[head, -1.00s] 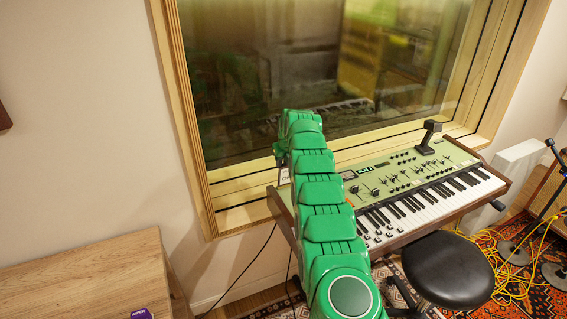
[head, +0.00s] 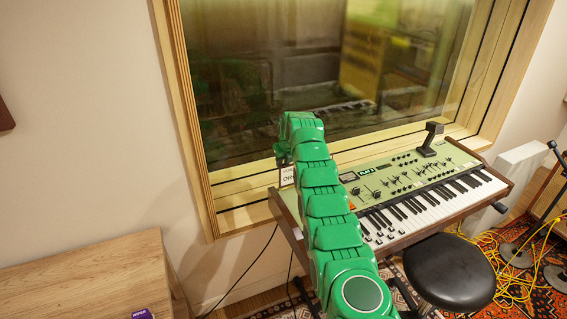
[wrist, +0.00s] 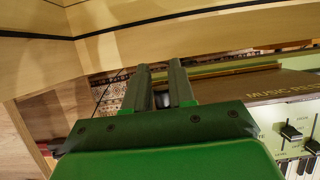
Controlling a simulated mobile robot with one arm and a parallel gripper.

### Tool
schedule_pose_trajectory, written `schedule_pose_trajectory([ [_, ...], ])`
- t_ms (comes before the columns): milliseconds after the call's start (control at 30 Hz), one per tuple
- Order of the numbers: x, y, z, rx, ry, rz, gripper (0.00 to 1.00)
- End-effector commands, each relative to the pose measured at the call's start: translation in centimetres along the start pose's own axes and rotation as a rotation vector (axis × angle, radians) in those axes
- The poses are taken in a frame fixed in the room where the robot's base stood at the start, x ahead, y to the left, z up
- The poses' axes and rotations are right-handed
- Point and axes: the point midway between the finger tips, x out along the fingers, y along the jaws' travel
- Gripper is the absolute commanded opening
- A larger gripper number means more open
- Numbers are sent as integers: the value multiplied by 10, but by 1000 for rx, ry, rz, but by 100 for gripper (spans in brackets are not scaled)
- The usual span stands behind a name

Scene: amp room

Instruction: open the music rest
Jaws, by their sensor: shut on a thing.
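The music rest (wrist: 270,85) shows in the wrist view as a brown panel with the lettering "MUSIC RE…", cut off by the right edge. It lies at the back of the green-topped keyboard (head: 415,172), which stands under the window in the head view. My gripper (wrist: 160,68) is at the panel's left, its two fingers close together and shut on the music rest. The grip point between the fingertips is hard to make out. In the head view my green arm hides the fingers and most of the keyboard's left end.
The wooden window frame (head: 198,150) rises close behind the keyboard. A black stool (head: 450,272) stands in front, with yellow cables (head: 510,275) on the rug to its right. A wooden table (head: 85,275) is at the lower left. A dark handset-like device (head: 430,140) stands on the keyboard.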

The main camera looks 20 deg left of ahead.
Motion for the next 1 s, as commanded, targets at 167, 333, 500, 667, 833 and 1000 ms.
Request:
schedule_pose_trajectory([
  [167,15,2,-11,1,30,7,0],
  [333,15,2,-12,2,31,7,0],
  [500,15,2,-12,2,33,8,0],
  [667,15,2,-12,1,33,8,0],
  [833,11,2,-9,1,26,6,48],
  [1000,7,1,-5,1,16,4,48],
])
